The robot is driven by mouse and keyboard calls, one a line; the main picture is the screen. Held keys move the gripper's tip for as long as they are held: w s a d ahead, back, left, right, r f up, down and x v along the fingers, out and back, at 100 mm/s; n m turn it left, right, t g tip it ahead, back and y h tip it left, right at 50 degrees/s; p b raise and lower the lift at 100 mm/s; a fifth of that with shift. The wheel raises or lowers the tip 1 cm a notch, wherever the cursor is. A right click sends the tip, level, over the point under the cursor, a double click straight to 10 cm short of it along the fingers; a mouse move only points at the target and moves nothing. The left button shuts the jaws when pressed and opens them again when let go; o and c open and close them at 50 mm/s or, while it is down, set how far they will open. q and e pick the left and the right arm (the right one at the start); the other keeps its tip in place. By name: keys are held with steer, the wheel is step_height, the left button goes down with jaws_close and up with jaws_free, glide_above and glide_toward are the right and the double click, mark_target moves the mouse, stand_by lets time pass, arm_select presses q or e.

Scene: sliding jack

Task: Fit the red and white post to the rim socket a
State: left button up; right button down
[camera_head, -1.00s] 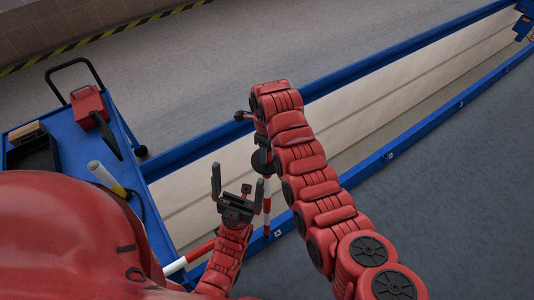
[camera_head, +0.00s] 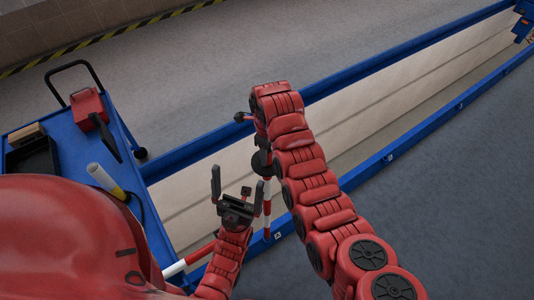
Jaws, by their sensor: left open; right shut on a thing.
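The red and white post (camera_head: 267,205) stands close to upright under my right gripper (camera_head: 262,163), which is shut on its upper end and partly hidden by my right arm. Its lower end meets the near blue rim (camera_head: 340,192) beside a small label A (camera_head: 278,236). The socket itself is too small or covered to make out, so I cannot tell whether the post is seated in it. My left gripper (camera_head: 231,190) is open and empty, fingers pointing up, just left of the post.
A second red and white bar (camera_head: 188,262) slants at lower left, partly hidden by my arm. A blue cart (camera_head: 75,150) at left carries a red box (camera_head: 88,103), a black tray (camera_head: 32,155) and a yellow and white cylinder (camera_head: 105,180). The long pit (camera_head: 400,105) runs to upper right.

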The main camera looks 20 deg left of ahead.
steer(key=shift+r+b, duration=0.1)
steer(key=shift+b, duration=0.5)
stand_by(0.7)
steer(key=shift+f+b, duration=1.65)
steer(key=shift+f, duration=1.3)
steer(key=shift+c, duration=2)
jaws_free()
steer(key=shift+f, duration=0.1)
steer(key=shift+r, duration=0.3)
step_height(320, 180, up, 4)
steer(key=shift+w+f, duration=0.1)
steer(key=shift+f, duration=0.15)
step_height(320, 180, up, 8)
steer(key=p, duration=0.3)
steer(key=shift+d, duration=0.1)
steer(key=shift+r, duration=2.65)
